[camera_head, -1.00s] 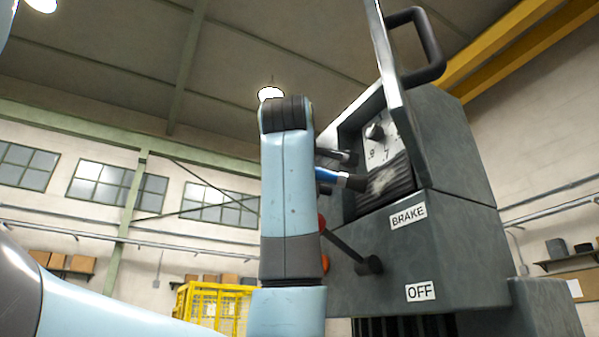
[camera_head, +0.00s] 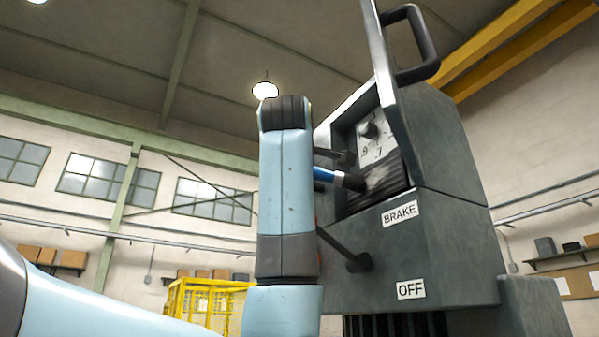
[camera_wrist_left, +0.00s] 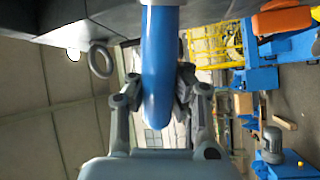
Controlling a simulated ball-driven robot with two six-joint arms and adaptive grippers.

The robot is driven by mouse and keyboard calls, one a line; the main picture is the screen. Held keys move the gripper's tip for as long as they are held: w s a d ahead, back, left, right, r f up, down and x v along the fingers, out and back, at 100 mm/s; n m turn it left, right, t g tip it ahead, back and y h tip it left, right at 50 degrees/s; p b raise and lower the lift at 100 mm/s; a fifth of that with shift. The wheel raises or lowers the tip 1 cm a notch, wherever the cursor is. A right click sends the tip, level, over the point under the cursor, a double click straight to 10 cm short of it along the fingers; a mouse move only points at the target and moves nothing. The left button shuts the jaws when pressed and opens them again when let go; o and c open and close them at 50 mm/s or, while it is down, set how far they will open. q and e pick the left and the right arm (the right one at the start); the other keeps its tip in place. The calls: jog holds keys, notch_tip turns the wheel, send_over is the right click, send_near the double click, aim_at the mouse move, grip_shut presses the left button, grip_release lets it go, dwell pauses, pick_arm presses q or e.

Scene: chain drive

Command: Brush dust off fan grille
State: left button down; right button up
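The fan grille (camera_head: 398,178) is a dark slatted panel in the recess of the grey machine, below a dial plate. A pale dust patch (camera_head: 379,178) lies on it. A brush with a blue handle (camera_head: 324,174) and dark head (camera_head: 352,183) points at the grille; the head is at the patch's left edge, and contact is hard to tell. In the head view my left arm hides most of its gripper. In the left wrist view my left gripper (camera_wrist_left: 158,88) is shut around the blue brush handle (camera_wrist_left: 158,60). My right gripper is in neither view.
An open cover with a black handle (camera_head: 428,45) stands at the recess's right side. A black lever (camera_head: 343,248) sticks out beside my arm, near the BRAKE (camera_head: 400,213) and OFF (camera_head: 411,289) labels. A yellow cage (camera_head: 205,303) stands behind.

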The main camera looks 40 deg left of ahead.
pick_arm(q)
jog(key=shift+s+d, duration=1.4)
jog(key=shift+d, duration=2.05)
jog(key=a, duration=0.1)
jog(key=w+a+p, duration=0.1)
jog(key=a, duration=0.1)
jog(key=w+a, duration=0.1)
jog(key=shift+a, duration=0.35)
jog(key=shift+w+a+p, duration=0.15)
jog(key=shift+w+a, duration=0.1)
jog(key=shift+a, duration=0.35)
jog(key=shift+w+a+p, duration=0.15)
jog(key=shift+w+a, duration=0.05)
jog(key=shift+a, duration=0.35)
jog(key=shift+s+a+b, duration=0.25)
jog(key=shift+s+a, duration=0.1)
jog(key=shift+s, duration=0.55)
jog(key=shift+s+a+b, duration=0.3)
jog(key=shift+s+a, duration=0.1)
jog(key=shift+s, duration=0.55)
jog(key=shift+s+a+b, duration=0.25)
jog(key=shift+s+a, duration=0.1)
jog(key=shift+s, duration=0.55)
